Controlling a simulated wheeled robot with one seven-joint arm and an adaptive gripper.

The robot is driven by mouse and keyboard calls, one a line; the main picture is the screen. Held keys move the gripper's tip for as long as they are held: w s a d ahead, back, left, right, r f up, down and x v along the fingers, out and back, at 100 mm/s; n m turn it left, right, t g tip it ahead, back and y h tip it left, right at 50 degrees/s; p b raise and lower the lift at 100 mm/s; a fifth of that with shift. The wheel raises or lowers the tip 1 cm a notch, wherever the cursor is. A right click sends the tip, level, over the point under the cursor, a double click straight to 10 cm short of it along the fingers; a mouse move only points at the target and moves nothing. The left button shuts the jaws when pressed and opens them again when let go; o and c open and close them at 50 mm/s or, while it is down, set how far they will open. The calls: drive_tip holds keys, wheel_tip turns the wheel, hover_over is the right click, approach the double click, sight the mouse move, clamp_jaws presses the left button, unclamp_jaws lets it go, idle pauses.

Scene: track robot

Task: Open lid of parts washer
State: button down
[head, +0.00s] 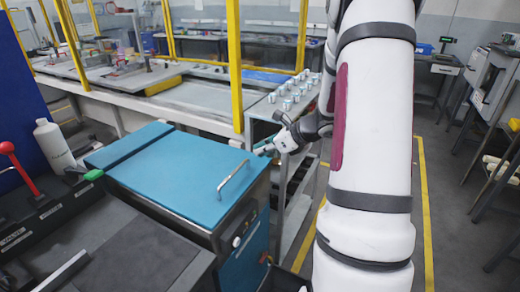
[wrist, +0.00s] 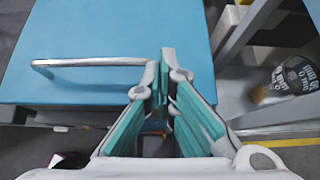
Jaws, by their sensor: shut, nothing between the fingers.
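The parts washer (head: 247,262) has a flat blue lid (head: 165,175) that lies closed. A metal bar handle (head: 234,180) stands near the lid's front right edge. In the wrist view the lid (wrist: 120,25) fills the upper left, and the handle (wrist: 90,62) runs across it to the left of the fingers. My gripper (head: 264,149) is beside the lid's far right corner in the head view. In the wrist view my gripper (wrist: 166,58) is shut and empty, its fingertips close to the handle's right end; whether they touch cannot be told.
A grey shelf unit (head: 290,104) with several small cups on top stands behind my gripper. A white bottle (head: 54,145) and a red lever (head: 20,165) are at the left. A dark flat surface (head: 120,245) lies in front of the washer.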

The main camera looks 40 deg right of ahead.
drive_tip(key=s+d+r, duration=0.2)
drive_tip(key=s+d, duration=0.1)
drive_tip(key=s, duration=0.6)
drive_tip(key=g+h+p, duration=0.2)
drive_tip(key=g+p, duration=0.5)
drive_tip(key=p, duration=0.3)
approach(235, 191)
drive_tip(key=x, duration=0.5)
drive_tip(key=shift+f+p, duration=0.3)
